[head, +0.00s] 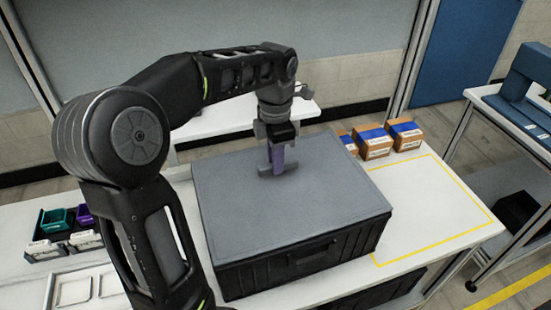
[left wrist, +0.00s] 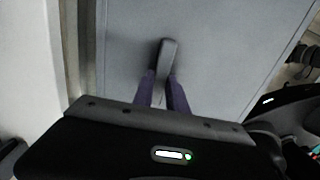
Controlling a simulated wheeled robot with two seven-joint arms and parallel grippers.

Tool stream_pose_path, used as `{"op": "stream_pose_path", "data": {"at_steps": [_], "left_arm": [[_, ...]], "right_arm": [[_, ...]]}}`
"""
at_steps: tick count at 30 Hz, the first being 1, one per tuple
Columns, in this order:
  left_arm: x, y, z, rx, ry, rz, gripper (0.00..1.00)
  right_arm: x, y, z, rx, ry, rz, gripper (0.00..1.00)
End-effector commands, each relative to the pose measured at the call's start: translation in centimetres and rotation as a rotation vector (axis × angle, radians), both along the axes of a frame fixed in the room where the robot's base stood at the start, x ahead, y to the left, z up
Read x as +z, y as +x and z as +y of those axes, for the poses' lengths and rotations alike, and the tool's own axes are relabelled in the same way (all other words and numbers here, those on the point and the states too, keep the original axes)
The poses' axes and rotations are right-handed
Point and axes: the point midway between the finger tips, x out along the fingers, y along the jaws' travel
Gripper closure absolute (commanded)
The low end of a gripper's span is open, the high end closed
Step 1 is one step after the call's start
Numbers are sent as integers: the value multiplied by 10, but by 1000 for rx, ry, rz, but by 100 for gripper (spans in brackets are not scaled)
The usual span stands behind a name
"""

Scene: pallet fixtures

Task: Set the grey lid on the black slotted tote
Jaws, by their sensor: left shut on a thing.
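The grey lid (head: 310,210) lies over the top of the black slotted tote (head: 300,262) on the white table in the head view. The lid looks level and covers the tote's opening; I cannot tell whether it is fully seated. My left gripper (head: 278,168) points down at the middle of the lid and is shut on the lid's grey handle. In the left wrist view, the purple fingers of the left gripper (left wrist: 163,92) close around the handle (left wrist: 167,58), with the flat grey lid (left wrist: 215,50) below. My right gripper is in neither view.
Small brown boxes with blue tops (head: 404,136) stand behind the tote at right. A yellow-outlined area (head: 430,205) on the table is empty. Teal and purple bins (head: 55,220) and a white tray (head: 85,290) are at left.

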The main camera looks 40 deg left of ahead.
Motion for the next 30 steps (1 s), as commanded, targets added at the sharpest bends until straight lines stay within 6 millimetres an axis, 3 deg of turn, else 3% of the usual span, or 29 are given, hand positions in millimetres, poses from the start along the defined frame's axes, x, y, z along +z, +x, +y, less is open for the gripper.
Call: {"op": "stream_pose_path", "data": {"at_steps": [28, 29, 30], "left_arm": [[-10, 0, 0, 0, 0, -1, 100], [-10, 0, 0, 0, 0, -1, 81], [-10, 0, 0, 0, 0, -1, 77]], "right_arm": [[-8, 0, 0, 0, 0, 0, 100], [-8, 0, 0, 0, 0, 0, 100], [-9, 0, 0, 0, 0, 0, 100]]}}
